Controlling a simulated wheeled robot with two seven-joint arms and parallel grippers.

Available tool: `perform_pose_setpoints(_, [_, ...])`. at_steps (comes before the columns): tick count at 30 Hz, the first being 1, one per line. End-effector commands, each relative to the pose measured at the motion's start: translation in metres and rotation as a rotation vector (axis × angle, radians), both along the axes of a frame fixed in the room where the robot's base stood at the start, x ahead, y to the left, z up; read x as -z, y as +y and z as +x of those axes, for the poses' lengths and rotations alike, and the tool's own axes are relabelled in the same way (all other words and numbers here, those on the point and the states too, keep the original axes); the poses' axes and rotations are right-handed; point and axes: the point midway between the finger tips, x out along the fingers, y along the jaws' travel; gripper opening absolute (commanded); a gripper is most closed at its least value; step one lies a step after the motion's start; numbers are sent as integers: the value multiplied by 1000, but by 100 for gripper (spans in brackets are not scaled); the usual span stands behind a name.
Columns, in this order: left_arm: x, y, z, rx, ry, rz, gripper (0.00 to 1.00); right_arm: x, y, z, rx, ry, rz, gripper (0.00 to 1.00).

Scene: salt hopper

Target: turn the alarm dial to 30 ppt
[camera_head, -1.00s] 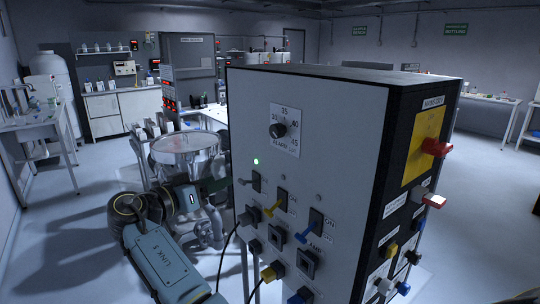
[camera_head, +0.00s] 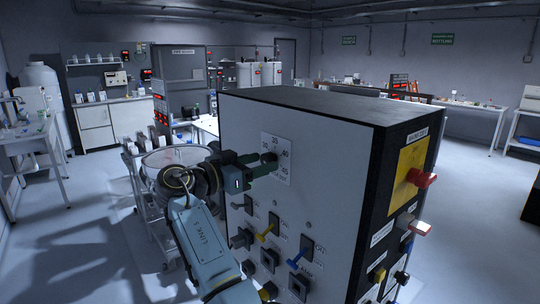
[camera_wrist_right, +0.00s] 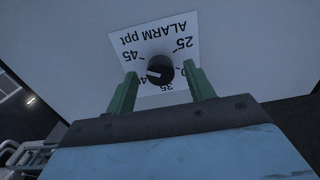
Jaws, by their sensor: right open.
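The alarm dial is a black knob (camera_head: 267,157) on a white scale plate (camera_head: 284,172) on the cabinet's front. It also shows in the wrist view as a knob (camera_wrist_right: 159,70) on an upside-down plate reading "ALARM ppt" (camera_wrist_right: 155,35). The knob's white mark points left there, toward the 40 side; the 40 is partly hidden by a finger. My right gripper (camera_head: 262,165) is at the dial. In the wrist view its green fingers (camera_wrist_right: 161,84) are open, one on each side of the knob, with gaps visible. My left gripper is not in view.
The cabinet's right side carries a yellow plate (camera_head: 409,168) with a red handle (camera_head: 422,178). A steel hopper (camera_head: 160,160) stands behind my arm.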

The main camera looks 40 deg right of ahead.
Motion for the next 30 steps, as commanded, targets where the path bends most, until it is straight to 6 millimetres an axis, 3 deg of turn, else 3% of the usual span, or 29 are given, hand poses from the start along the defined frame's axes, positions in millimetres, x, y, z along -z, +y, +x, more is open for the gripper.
perform_pose_setpoints(13, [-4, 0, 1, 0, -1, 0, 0, 1, -8, 3, -7, 1, 0, 53])
perform_pose_setpoints(23, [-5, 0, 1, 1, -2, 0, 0, 1, -8, 3, -7, 1, 0, 10])
perform_pose_setpoints(30, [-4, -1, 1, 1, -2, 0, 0, 1, -8, 2, -7, 17, -1, 9])
